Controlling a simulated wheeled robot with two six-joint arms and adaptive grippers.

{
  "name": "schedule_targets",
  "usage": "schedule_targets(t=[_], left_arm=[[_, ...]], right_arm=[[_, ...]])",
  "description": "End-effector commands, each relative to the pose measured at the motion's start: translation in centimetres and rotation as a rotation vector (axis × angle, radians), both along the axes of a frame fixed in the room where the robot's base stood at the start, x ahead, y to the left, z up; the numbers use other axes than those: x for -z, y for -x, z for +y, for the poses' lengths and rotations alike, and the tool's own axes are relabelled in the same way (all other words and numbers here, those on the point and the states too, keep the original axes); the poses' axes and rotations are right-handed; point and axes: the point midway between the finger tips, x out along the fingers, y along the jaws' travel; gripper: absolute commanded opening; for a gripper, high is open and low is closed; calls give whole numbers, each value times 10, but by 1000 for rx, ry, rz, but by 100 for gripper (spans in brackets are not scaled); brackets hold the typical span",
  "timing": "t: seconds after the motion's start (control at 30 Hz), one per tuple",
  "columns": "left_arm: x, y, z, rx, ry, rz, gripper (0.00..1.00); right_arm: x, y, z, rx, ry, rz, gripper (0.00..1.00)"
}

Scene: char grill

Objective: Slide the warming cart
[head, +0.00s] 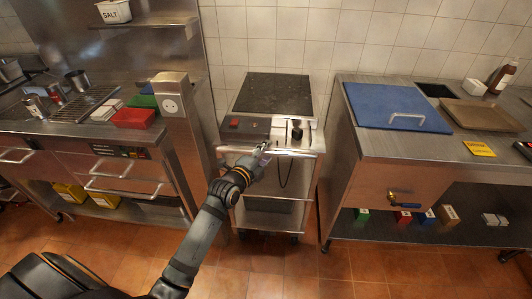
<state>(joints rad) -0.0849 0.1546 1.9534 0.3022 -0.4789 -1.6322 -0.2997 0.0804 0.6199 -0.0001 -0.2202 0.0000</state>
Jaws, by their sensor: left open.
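The warming cart (270,95) stands in the middle of the head view, between two steel counters. It has a dark flat top, a front panel with a red switch and a black knob, a front handle bar (300,153), lower shelves and casters. A dark cable hangs down its front. My left gripper (264,149) is open at the cart's front edge, by the handle bar. Whether its fingers straddle or touch the bar I cannot tell. My right gripper is not in view.
A socket pillar (172,105) stands close on the cart's left. The right counter (355,150) has a blue lidded section (395,107) and a tap (400,202) at its front. Narrow gaps flank the cart. The tiled floor (300,270) in front is clear.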

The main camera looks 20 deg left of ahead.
Motion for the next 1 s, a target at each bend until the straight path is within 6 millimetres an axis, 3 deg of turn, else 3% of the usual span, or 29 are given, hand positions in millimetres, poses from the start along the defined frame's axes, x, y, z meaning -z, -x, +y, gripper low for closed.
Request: schedule_targets(t=[0.3,0.63,1.0], left_arm=[[1,-5,-1,0,0,0,45],[1,-5,-1,0,0,0,1],[1,-5,-1,0,0,0,0]], right_arm=[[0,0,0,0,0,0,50],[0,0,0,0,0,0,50],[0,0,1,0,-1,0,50]])
